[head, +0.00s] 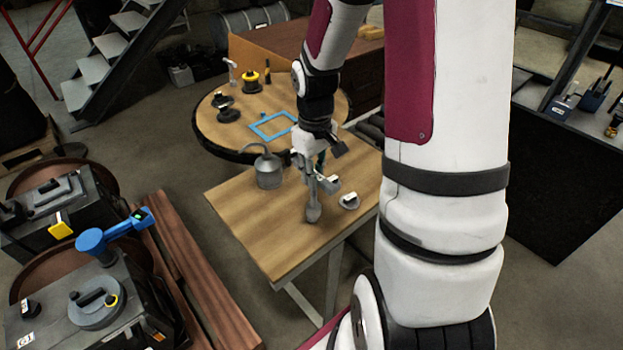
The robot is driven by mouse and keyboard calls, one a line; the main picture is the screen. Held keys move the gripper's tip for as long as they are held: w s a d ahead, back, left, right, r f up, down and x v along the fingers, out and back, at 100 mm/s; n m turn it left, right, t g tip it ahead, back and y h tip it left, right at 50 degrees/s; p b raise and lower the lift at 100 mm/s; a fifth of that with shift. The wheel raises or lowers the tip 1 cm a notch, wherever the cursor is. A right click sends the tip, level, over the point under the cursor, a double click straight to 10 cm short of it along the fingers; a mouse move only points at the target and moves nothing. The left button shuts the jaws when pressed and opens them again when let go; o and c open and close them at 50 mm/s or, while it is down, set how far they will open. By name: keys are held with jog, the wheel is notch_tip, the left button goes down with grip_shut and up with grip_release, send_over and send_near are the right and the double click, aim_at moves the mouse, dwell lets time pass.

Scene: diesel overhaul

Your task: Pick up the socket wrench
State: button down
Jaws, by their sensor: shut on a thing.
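My gripper (324,181) is over the small wooden table, pointing down, shut on a slim grey tool that looks like the socket wrench (313,212). The tool's rounded lower end shows below the fingers. Its upper part is partly hidden by the gripper, and I cannot tell whether its lower end touches the tabletop.
On the wooden table (250,220), a grey oil can (268,172) stands left of my gripper and a small round grey part (349,202) lies to its right. The table's front left is clear. Behind is a round table (215,133) with a blue frame (272,125) and several dark parts.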

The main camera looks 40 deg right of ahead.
jog(key=s+a+p, duration=0.1)
jog(key=s+p, duration=0.1)
jog(key=s, duration=0.5)
jog(key=s+a+r+p, duration=0.1)
jog(key=s+a+p, duration=0.1)
jog(key=s, duration=0.5)
jog(key=shift+s+r+p, duration=0.2)
jog(key=shift+s+p, duration=0.1)
jog(key=shift+s, duration=0.1)
jog(key=c, duration=2.1)
grip_release()
grip_shut()
